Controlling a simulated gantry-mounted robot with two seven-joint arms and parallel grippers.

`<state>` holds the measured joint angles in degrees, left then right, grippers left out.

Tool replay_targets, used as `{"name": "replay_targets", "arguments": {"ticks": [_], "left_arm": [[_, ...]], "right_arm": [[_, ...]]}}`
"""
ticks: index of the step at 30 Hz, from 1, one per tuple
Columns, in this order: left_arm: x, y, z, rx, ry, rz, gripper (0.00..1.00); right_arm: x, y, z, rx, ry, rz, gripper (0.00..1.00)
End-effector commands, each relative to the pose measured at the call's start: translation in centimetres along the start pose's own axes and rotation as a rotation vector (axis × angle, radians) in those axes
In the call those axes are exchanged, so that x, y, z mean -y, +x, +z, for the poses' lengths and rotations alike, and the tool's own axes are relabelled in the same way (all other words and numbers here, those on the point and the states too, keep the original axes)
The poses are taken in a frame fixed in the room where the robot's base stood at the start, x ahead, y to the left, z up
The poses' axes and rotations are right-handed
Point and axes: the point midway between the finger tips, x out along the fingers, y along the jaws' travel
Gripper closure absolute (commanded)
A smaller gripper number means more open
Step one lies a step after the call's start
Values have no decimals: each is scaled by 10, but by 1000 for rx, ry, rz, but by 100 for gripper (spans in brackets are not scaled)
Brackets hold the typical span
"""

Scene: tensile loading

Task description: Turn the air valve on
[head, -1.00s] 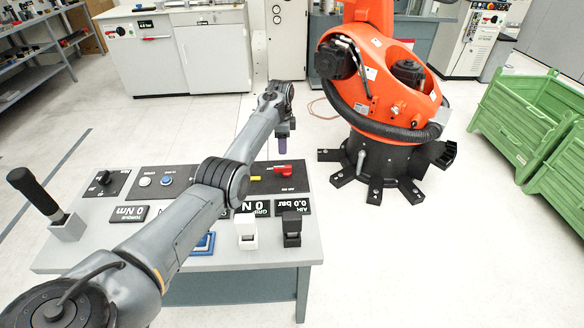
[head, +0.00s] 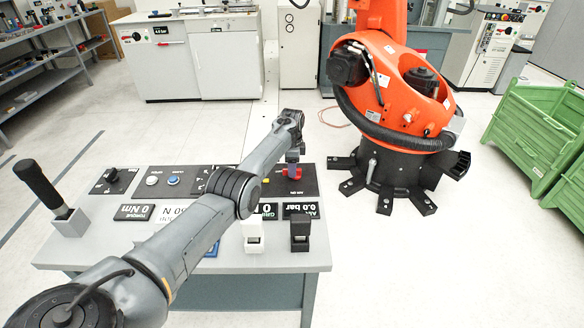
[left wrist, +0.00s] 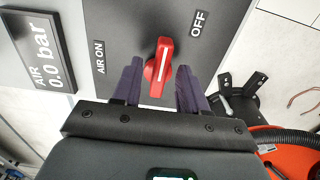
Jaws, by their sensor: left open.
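The air valve is a red lever handle (left wrist: 159,68) on a dark panel (left wrist: 115,15), between the labels AIR ON on its left and OFF on its right in the left wrist view. In the head view the red handle (head: 291,173) shows beside the tip of my left arm. My left gripper (left wrist: 162,85) is open, with one dark finger on each side of the handle; I cannot tell whether either touches it. In the head view the left gripper (head: 293,160) points down at the valve. The air display (left wrist: 37,50) reads 0.0 bar. My right gripper is not seen.
The grey table (head: 300,259) also carries a black-handled lever (head: 45,192) at left and white and black blocks (head: 300,232) at the front. An orange robot arm (head: 385,90) stands behind, with green crates (head: 535,130) at right.

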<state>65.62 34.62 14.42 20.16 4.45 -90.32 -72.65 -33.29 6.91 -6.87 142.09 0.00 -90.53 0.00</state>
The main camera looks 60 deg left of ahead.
Motion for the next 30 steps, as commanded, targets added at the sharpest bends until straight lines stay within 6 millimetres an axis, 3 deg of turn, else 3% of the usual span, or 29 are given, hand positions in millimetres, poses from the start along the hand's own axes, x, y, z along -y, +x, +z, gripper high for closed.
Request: {"name": "replay_targets", "arguments": {"ticks": [2,10,22,30], "left_arm": [[0,0,0,0,0,0,57],[0,0,0,0,0,0,99],[-1,-2,0,0,-35,0,100],[-3,-4,-1,0,-188,1,100]], "right_arm": [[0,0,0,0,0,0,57],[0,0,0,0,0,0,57],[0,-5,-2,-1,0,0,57],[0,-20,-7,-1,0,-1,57]]}}
